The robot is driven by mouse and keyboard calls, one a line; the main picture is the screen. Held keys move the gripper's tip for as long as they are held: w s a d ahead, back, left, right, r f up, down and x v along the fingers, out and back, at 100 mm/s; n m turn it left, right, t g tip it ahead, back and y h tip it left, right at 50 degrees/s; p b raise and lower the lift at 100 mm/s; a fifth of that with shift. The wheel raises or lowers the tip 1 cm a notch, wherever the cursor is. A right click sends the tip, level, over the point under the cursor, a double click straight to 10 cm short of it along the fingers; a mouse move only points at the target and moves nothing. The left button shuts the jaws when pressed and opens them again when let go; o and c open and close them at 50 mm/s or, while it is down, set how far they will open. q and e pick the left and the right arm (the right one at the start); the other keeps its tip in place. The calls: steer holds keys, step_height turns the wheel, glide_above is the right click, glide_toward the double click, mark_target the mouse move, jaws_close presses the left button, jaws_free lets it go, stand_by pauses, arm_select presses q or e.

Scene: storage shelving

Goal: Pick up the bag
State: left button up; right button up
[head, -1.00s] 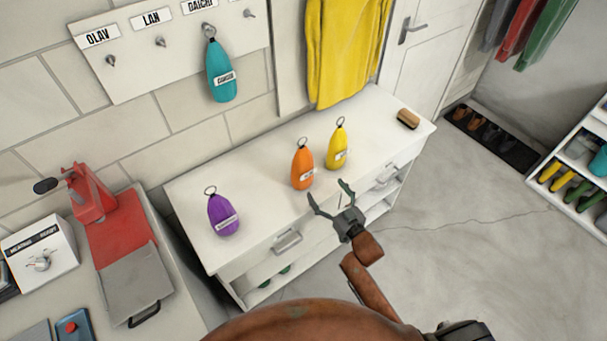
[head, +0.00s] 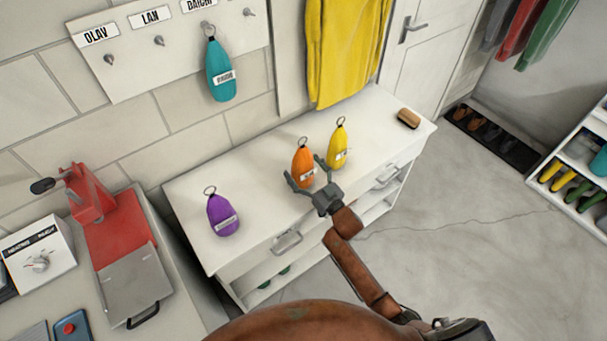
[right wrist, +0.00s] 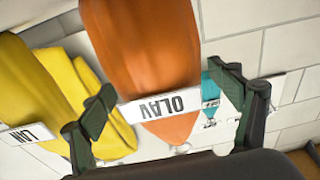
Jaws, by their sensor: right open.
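An orange bag (head: 302,160) with a metal ring on top stands on the white cabinet (head: 262,162). In the right wrist view the orange bag (right wrist: 150,60) carries a white label reading OLAV. My right gripper (head: 306,172) is open, with its fingers spread to either side of the orange bag's near face. In the right wrist view the open fingers (right wrist: 165,110) flank the orange bag; whether they touch it I cannot tell. A yellow bag (head: 338,146) labelled LAN stands close on the right. A purple bag (head: 223,215) stands at the left end. My left gripper is not in view.
A teal bag (head: 221,72) hangs from a hook on the name board (head: 130,50). A brush (head: 408,118) lies at the cabinet's right end. A red press-like device (head: 92,195) stands on the left counter. The cabinet top between purple and orange bags is clear.

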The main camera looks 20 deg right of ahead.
steer(key=shift+c, duration=0.6)
steer(key=shift+r, duration=0.1)
steer(key=c, duration=1.6)
